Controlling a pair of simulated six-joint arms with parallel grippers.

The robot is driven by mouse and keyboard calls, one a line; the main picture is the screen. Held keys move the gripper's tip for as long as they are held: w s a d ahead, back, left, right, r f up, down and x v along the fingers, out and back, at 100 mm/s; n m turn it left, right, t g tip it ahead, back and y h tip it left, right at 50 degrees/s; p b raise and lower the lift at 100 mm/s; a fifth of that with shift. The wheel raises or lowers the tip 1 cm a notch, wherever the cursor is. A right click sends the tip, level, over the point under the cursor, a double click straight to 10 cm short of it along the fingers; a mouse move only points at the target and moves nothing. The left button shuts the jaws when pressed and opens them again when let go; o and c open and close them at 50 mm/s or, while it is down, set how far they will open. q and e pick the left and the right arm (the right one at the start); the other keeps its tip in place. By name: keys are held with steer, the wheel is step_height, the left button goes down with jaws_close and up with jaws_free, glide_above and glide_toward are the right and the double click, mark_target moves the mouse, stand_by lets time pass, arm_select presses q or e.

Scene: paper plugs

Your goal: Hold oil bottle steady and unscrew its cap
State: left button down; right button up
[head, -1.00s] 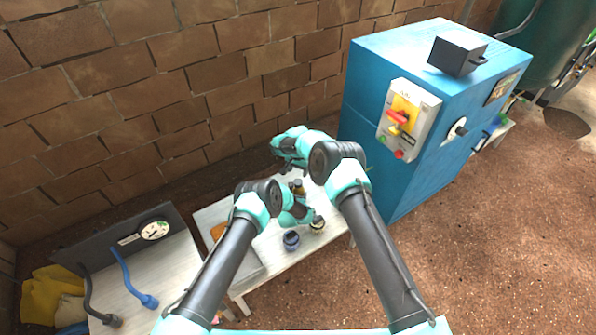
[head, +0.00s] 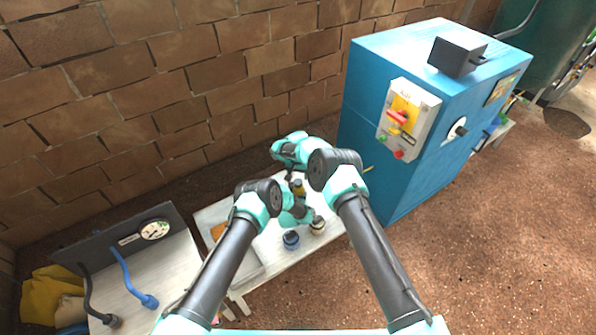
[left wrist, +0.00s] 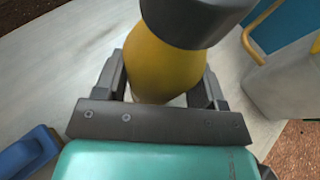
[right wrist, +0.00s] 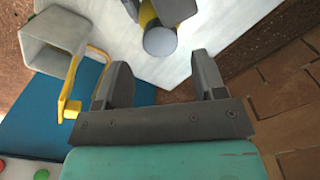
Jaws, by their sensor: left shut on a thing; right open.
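The oil bottle (left wrist: 165,68) is yellow with a dark grey cap (left wrist: 195,18), seen close up in the left wrist view. My left gripper (left wrist: 165,90) is shut around the bottle's body, one finger on each side, below the cap. In the head view the bottle (head: 298,188) shows small between my two arms, standing upright above the white table. In the right wrist view a round grey cap end (right wrist: 160,42) shows ahead of my right gripper (right wrist: 160,75), which is open and empty. Its fingers are apart from the cap. My right fingertips are hard to make out in the head view.
A pale grey container with a yellow handle (right wrist: 58,35) stands near the bottle. A blue jar (head: 291,240) and a cream-topped jar (head: 317,225) sit at the table's front. A blue cabinet (head: 375,170) rises at right, a brick wall (head: 200,90) behind.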

mark_target(298, 182)
steer(key=shift+f, duration=2.7)
steer(key=shift+c, duration=0.2)
steer(key=c, duration=0.9)
steer(key=shift+n, duration=1.7)
steer(key=o, duration=1)
steer(key=shift+r, duration=0.1)
